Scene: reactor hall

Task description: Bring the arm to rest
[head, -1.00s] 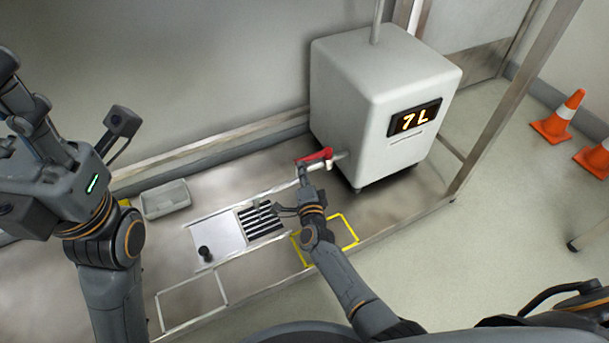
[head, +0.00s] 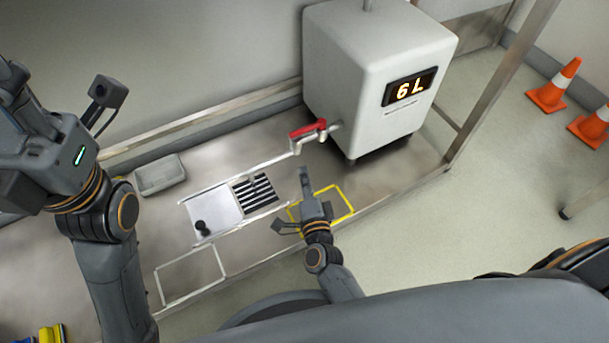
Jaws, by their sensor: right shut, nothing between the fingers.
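My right gripper (head: 304,172) is shut and empty, with its tips over the steel bench (head: 265,165). Its arm comes in from the bottom, and the hand hangs over the yellow marked square (head: 346,196). The tips are apart from the red-handled tap (head: 308,131) above them. My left gripper (head: 18,85) is at the upper left, close to the camera and partly cut by the edge; its jaws cannot be judged.
A white tank (head: 365,70) with a display reading 6 L (head: 409,88) stands at the back. A drain grille (head: 255,194), a plate with a black knob (head: 202,228) and a grey tray (head: 160,175) are on the bench. Orange cones (head: 554,86) stand on the floor.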

